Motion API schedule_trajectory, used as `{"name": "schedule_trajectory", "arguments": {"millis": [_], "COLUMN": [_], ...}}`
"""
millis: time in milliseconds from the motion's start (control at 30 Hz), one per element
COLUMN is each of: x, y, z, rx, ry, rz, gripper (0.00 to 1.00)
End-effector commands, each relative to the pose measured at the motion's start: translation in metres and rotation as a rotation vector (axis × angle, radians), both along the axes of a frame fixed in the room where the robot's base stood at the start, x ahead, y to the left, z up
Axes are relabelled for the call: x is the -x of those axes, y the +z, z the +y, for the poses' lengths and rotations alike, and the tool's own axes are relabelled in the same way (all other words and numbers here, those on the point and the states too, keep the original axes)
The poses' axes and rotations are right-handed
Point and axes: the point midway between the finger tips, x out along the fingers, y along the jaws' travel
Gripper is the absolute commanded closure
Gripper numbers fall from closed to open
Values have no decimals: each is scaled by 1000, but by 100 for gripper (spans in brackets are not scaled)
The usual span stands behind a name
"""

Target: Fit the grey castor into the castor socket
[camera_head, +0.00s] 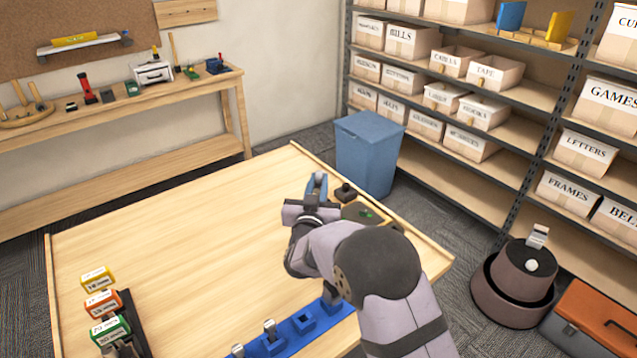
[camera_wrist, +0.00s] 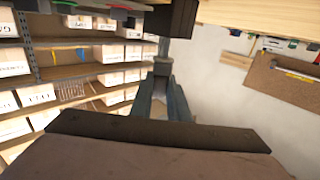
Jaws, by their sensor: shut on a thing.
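My gripper (camera_head: 317,187) is over the far right part of the wooden table. In the wrist view my gripper (camera_wrist: 164,72) has its fingers close together on a small grey part, which I take as the grey castor (camera_wrist: 163,47); the fingers hide much of it. A dark block (camera_head: 346,192) stands on the table just right of the gripper. A dark block also shows beyond the fingertips in the wrist view (camera_wrist: 171,18). I cannot tell for sure whether it is the castor socket, or whether the castor touches it.
A blue rail (camera_head: 285,338) with sockets and small grey parts lies at the table's front edge. A flat piece with a green spot (camera_head: 366,212) lies right of the gripper. Yellow, orange and green labelled boxes (camera_head: 103,305) stand at left. The table's middle is clear. A blue bin (camera_head: 368,150) stands beyond.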

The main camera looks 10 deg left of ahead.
Motion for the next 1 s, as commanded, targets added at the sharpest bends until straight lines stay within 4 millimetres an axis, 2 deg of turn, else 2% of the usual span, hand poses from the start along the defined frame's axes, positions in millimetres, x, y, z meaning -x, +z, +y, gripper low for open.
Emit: {"name": "schedule_trajectory", "arguments": {"millis": [700, 1000], "x": [0, 0], "y": [-16, -11], "z": [0, 0], "rx": [0, -1], "ry": [0, 0], "rz": [-2, -1], "gripper": [100, 100]}}
